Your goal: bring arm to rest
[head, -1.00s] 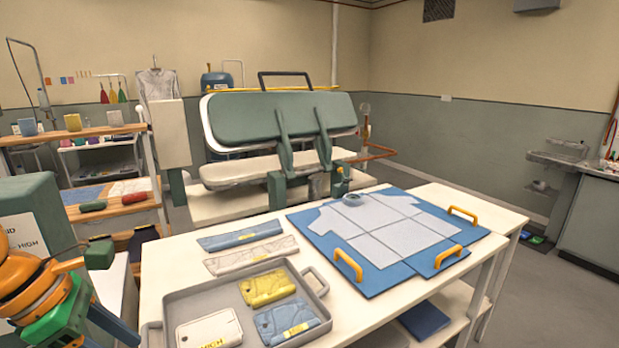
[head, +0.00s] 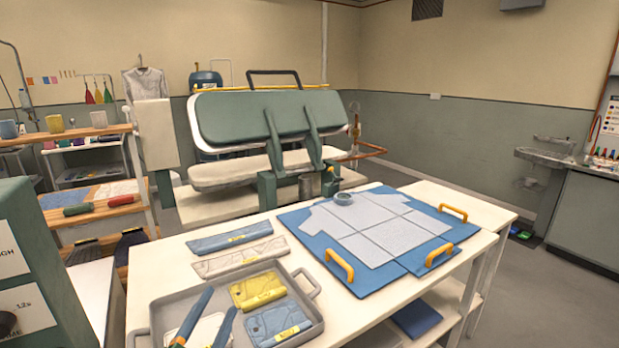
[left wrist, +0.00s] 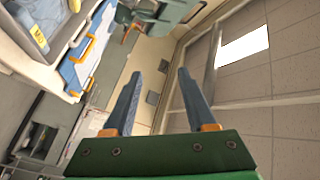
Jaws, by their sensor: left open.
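My left gripper (head: 221,301) shows at the bottom of the head view as two blue fingers with orange at their bases. The fingers are apart with nothing between them. In that view they overlap the grey tray (head: 158,304) and hide part of a white packet in it; their height above the tray is hard to tell. The left wrist view also shows the open left gripper (left wrist: 159,73), empty, with wall and ceiling beyond it. My right gripper is in neither view.
A grey-green control box (head: 30,230) stands at the left.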

